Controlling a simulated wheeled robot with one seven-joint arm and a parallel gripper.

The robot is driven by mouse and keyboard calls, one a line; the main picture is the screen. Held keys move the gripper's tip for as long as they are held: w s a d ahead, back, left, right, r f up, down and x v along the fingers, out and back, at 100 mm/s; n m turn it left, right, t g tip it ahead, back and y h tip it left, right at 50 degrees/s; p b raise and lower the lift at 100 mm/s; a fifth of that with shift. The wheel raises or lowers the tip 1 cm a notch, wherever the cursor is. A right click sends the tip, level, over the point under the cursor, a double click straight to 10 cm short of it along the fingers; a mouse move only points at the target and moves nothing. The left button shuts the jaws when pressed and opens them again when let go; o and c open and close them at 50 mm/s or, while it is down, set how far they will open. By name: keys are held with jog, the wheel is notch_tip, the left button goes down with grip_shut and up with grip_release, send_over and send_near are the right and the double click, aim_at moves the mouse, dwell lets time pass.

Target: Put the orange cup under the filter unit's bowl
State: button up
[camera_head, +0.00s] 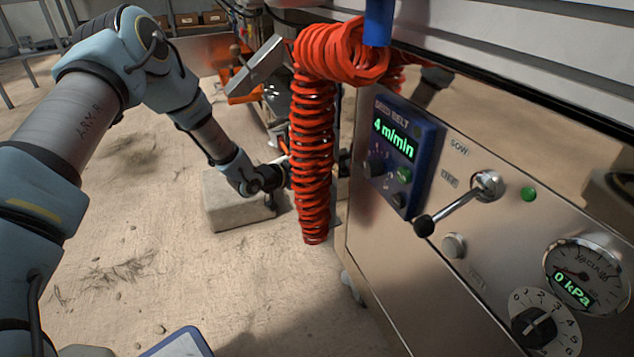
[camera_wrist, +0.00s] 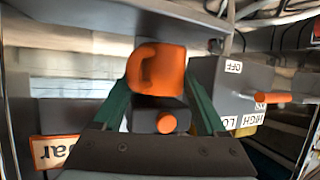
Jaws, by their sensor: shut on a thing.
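The orange cup (camera_wrist: 165,70) is between the green fingers of my gripper (camera_wrist: 157,84) in the wrist view, its handle toward the left. My gripper is shut on it, with a finger against each side. In the head view my arm reaches down behind a red coiled hose, which hides the gripper and cup. I cannot clearly make out the filter unit's bowl in either view. A dark block with a round orange end (camera_wrist: 167,122) shows just below the cup in the wrist view.
The red coiled hose (camera_head: 312,150) hangs between my camera and my wrist. A concrete block (camera_head: 238,203) lies on the floor by my wrist. The steel machine panel (camera_head: 395,255) fills the right. The wrist view shows a grey switch box (camera_wrist: 215,80) with an orange lever (camera_wrist: 262,98).

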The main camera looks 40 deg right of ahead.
jog(key=shift+d+f+b, duration=0.5)
jog(key=shift+f, duration=0.25)
jog(key=shift+f, duration=0.2)
jog(key=o, duration=1.3)
jog(key=shift+r, duration=0.1)
jog(key=shift+a+r, duration=0.1)
jog(key=shift+r, duration=0.1)
jog(key=p+v, duration=0.4)
jog(key=v, duration=0.7)
jog(key=shift+a+p, duration=0.3)
jog(key=shift+a, duration=0.05)
jog(key=shift+r, duration=0.1)
